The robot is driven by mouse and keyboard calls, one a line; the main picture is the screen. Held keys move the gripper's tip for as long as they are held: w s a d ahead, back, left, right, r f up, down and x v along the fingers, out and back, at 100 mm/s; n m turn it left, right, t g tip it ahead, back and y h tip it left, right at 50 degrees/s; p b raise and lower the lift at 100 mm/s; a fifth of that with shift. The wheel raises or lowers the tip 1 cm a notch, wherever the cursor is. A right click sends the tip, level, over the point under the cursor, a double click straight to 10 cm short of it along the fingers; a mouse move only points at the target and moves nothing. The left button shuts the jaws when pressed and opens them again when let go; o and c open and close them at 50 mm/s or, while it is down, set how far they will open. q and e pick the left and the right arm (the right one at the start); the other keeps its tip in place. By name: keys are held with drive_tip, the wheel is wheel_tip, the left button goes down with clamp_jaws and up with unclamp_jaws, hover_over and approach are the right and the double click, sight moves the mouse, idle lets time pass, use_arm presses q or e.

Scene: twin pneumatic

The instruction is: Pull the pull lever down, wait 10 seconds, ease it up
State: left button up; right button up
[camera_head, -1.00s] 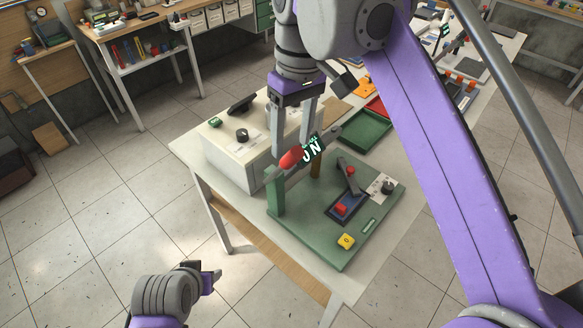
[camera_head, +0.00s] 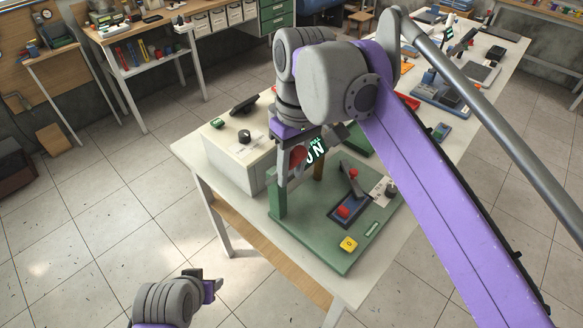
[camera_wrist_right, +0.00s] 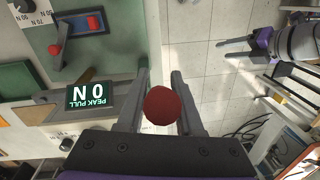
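The pull lever's red knob (camera_head: 298,155) is beside a dark "PEAK PULL" display (camera_head: 316,150) reading 0 N, above the green base plate (camera_head: 335,255). My right gripper (camera_head: 283,184) reaches down over the knob from above. In the right wrist view the knob (camera_wrist_right: 163,105) sits between the two spread fingers of that gripper (camera_wrist_right: 160,75), close to both; I cannot tell whether they touch it. The lever's arm is largely hidden. My left gripper (camera_head: 212,284) is low at the left, away from the table; its fingers show apart in the right wrist view (camera_wrist_right: 240,47).
A pale box with a black knob (camera_head: 244,136) stands left of the green post (camera_head: 278,190). The plate carries a small red-knobbed lever (camera_head: 353,174), a red button (camera_head: 343,211) and a yellow block (camera_head: 349,244).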

clamp_jaws()
idle(1.1)
